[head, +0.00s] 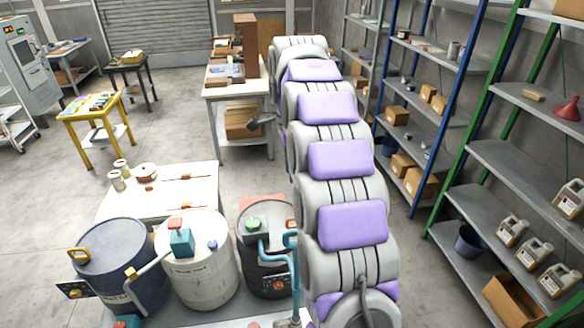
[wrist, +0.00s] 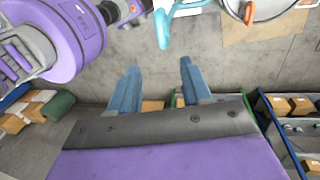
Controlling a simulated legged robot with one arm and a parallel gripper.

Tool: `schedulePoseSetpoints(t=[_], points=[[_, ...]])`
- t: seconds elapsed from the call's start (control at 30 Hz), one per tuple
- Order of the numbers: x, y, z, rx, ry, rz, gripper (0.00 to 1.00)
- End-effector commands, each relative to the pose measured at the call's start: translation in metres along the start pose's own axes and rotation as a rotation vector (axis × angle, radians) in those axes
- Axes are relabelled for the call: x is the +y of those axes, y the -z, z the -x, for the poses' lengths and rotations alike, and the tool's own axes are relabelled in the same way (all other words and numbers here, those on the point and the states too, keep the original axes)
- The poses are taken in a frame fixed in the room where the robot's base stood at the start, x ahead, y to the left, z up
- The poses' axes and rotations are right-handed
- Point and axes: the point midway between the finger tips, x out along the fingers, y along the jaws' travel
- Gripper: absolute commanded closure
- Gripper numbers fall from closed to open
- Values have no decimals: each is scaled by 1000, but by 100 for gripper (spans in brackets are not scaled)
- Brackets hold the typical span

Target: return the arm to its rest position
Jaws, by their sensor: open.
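My gripper (wrist: 160,66) shows in the wrist view as two blue-grey fingers, spread well apart with nothing between them. Grey floor or wall shows through the gap. My gripper cannot be made out clearly in the head view. There, my thick grey arm with purple pads reaches from the bottom right of centre away toward the back. No buffing brush can be made out for certain in either view.
A workbench (head: 222,92) with boxes stands left of my arm. Blue and green shelving (head: 490,150) lines the right side. Drums (head: 125,262) stand at the front left beside a white table (head: 185,205). Open floor lies at the left.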

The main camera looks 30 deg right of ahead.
Motion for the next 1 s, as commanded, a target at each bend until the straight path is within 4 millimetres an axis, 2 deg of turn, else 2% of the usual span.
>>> schedulePoseSetpoints(t=[0.37,0.53,0.67,1.0], points=[[0,0,0,0,0,1,52],[11,-6,-7,2,2,69,52],[35,-18,-25,5,5,224,52],[120,-47,-94,23,9,739,52]])
